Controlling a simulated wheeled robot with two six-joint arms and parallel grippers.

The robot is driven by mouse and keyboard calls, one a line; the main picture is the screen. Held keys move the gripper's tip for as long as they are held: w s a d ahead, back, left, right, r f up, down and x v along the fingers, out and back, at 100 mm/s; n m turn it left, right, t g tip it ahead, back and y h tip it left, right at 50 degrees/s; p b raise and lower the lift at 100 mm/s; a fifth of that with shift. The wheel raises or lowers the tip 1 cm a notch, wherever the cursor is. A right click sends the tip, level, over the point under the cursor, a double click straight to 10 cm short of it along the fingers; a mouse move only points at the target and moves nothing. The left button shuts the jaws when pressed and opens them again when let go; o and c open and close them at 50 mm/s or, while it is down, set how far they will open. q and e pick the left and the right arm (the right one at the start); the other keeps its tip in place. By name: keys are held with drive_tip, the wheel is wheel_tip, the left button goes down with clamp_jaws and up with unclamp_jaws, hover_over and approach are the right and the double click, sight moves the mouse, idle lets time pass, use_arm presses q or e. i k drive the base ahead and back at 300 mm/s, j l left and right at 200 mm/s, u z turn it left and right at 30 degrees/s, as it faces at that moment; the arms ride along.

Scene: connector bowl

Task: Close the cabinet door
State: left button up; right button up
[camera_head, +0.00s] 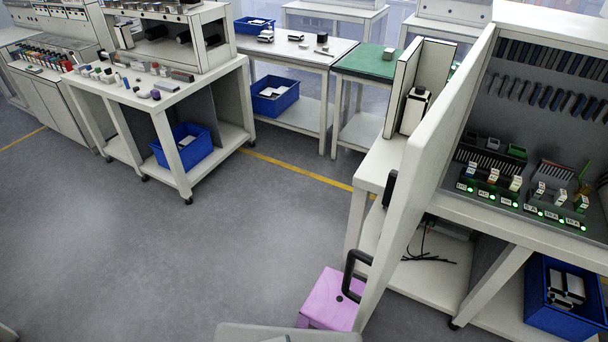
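The cabinet door (424,168) is a tall white panel at the right. It stands open, swung out from the cabinet (560,15), and is seen at a steep slant. A black loop handle (352,276) is on the door's left side, low down. The open cabinet shows a grey back panel with rows of dark tools and green-lit connector blocks (495,192). Neither of my grippers is in view.
A purple box (328,298) is on the floor beside the handle. A white table with an upright white case (413,110) stands behind the door. A blue bin (562,318) is below the cabinet. The grey floor (190,270) at left is clear.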

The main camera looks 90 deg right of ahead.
sight(427, 151)
drive_tip(key=i, duration=0.3)
drive_tip(key=i+z, duration=0.15)
drive_tip(key=z, duration=1.3)
drive_tip(key=j+z, duration=0.1)
drive_tip(key=z, duration=0.4)
drive_tip(key=i+j+z, duration=0.1)
drive_tip(key=z, duration=0.85)
drive_tip(key=j+z, duration=0.15)
drive_tip(key=z, duration=0.8)
drive_tip(key=j+z, duration=0.1)
drive_tip(key=z, duration=0.35)
drive_tip(key=k+z, duration=0.1)
drive_tip(key=k, duration=0.3)
